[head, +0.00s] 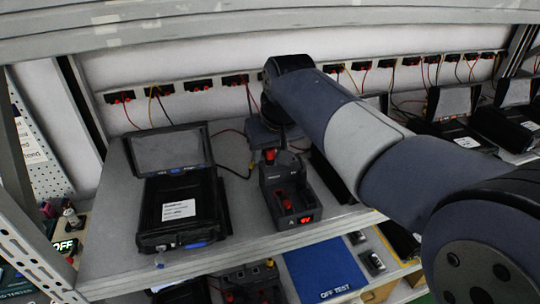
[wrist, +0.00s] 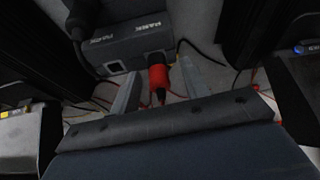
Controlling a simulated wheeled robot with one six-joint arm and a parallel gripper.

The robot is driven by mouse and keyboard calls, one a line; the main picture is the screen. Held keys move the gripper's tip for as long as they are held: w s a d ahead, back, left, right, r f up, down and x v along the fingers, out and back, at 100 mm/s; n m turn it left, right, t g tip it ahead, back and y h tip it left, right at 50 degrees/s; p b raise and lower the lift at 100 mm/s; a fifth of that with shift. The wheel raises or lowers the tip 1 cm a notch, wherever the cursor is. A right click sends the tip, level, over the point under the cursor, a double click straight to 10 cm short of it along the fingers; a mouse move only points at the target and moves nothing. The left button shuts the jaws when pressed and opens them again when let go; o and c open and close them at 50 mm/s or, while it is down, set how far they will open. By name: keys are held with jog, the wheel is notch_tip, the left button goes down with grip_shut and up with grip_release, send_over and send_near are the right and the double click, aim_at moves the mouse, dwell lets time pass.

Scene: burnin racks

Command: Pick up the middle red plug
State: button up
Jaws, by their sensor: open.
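A red plug (wrist: 158,76) with a dark tip shows in the wrist view beside a dark grey box (wrist: 125,48). My gripper (wrist: 160,72) is open, with one pale finger on each side of the plug. Gaps show between the plug and the fingers, so it is not gripped. In the head view my gripper is down at the middle of the shelf, largely hidden by my arm and the grey housing. A red piece (head: 270,155) shows just below it; I cannot tell whether it is the same plug.
A black dock (head: 290,205) with red parts and a lit display stands in front. An open black laptop-like unit (head: 180,205) is at left; more units (head: 460,130) stand at right. Wall sockets (head: 120,97) with wires line the back. A shelf beam (head: 270,22) crosses above.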

jog(key=shift+c, duration=0.3)
jog(key=c, duration=0.8)
jog(key=shift+c, duration=0.2)
jog(key=shift+r, duration=0.55)
notch_tip(320, 180, up, 2)
jog(key=shift+r, duration=0.1)
jog(key=s+d+b, duration=0.2)
jog(key=s+d, duration=0.1)
jog(key=s, duration=0.5)
jog(key=s+d+b, duration=0.2)
jog(key=s+d, duration=0.1)
jog(key=s, duration=0.6)
jog(key=shift+d+b, duration=0.15)
jog(key=shift+b, duration=0.15)
jog(key=shift+w+r, duration=0.1)
